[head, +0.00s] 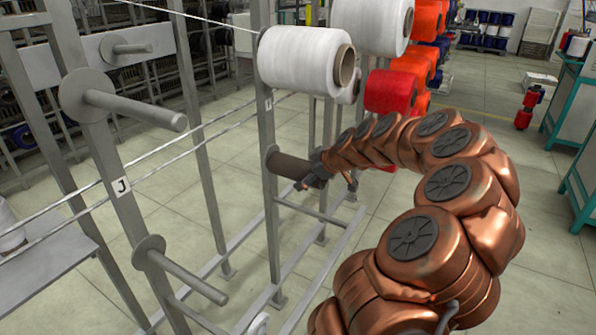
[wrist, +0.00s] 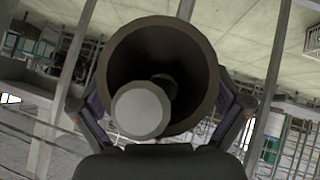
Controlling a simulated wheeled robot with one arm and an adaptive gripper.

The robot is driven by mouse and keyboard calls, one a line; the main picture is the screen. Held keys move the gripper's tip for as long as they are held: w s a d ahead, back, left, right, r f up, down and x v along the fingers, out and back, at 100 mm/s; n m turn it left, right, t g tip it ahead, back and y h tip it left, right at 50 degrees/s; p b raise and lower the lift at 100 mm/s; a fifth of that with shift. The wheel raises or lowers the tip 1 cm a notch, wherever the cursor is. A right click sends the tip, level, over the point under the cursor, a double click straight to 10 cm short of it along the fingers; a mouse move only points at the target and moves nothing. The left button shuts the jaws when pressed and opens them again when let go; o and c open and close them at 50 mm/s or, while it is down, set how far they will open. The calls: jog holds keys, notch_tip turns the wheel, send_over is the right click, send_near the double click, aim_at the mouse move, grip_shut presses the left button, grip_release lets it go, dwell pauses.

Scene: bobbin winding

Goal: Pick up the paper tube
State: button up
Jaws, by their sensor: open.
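The paper tube (head: 288,166) is a bare brown-grey tube on a peg of the grey rack, lying roughly level. Its open end faces my wrist camera, where the tube (wrist: 208,62) shows a dark hollow with the pale round peg end (wrist: 140,110) inside. My gripper (head: 318,172) is at the tube's near end. In the wrist view my gripper (wrist: 163,108) has one finger on each side of the tube, spread apart. I cannot tell whether the fingers touch the tube.
A white yarn bobbin (head: 300,56) sits on the rack above the tube, with red bobbins (head: 390,92) behind. Two bare pegs (head: 132,108) stick out from the left post. Open floor lies to the right.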

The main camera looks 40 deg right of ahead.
jog(key=shift+c, duration=0.4)
jog(key=c, duration=1.2)
